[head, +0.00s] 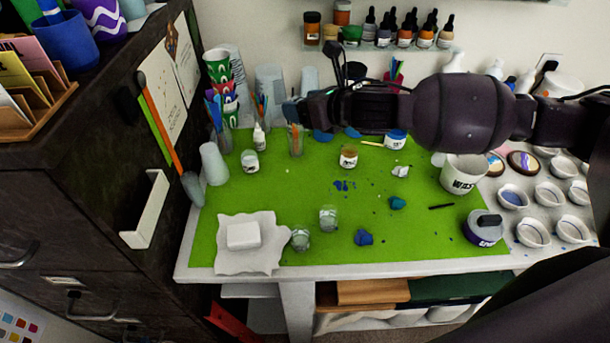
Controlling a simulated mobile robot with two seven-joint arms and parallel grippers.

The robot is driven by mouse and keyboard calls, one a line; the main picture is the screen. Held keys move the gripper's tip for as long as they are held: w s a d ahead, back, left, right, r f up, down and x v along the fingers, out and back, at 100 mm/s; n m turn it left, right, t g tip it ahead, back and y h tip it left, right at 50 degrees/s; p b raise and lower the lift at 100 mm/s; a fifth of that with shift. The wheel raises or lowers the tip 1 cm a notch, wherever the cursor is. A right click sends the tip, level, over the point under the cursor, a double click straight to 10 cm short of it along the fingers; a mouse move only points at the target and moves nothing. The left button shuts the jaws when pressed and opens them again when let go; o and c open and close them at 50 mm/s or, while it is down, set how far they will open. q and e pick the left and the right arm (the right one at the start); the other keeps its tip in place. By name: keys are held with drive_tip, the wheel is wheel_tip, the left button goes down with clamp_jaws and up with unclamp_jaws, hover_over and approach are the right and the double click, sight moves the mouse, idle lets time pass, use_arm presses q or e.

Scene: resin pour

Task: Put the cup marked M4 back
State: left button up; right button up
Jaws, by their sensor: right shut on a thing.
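My right arm comes in from the right across the back of the green mat (290,190). My right gripper (293,110) points left at the back of the table, near the stacked cups. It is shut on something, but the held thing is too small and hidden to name. Small clear cups stand on the mat: one with a white label (250,161), one with amber liquid and a label (348,157), and two near the front, a left one (300,238) and a right one (328,218). I cannot read M4 on any cup. My left gripper is not in view.
A dark cabinet (90,180) borders the table on the left. A white bucket (463,175) and a purple-grey jar (484,228) stand at the right, beside several round moulds (533,232). Stacked cups (271,85) stand at the back. The mat's middle has small blue lumps.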

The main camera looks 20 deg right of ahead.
drive_tip(key=shift+f, duration=0.35)
drive_tip(key=shift+s+a+f+b, duration=0.1)
drive_tip(key=shift+f+b, duration=0.2)
drive_tip(key=shift+f, duration=4.55)
drive_tip(key=shift+s+f+b, duration=0.1)
drive_tip(key=shift+f+b, duration=0.15)
drive_tip(key=shift+f, duration=4.55)
drive_tip(key=shift+f, duration=0.15)
drive_tip(key=o, duration=0.9)
drive_tip(key=shift+o, duration=0.2)
drive_tip(key=shift+r, duration=0.2)
drive_tip(key=v, duration=1.2)
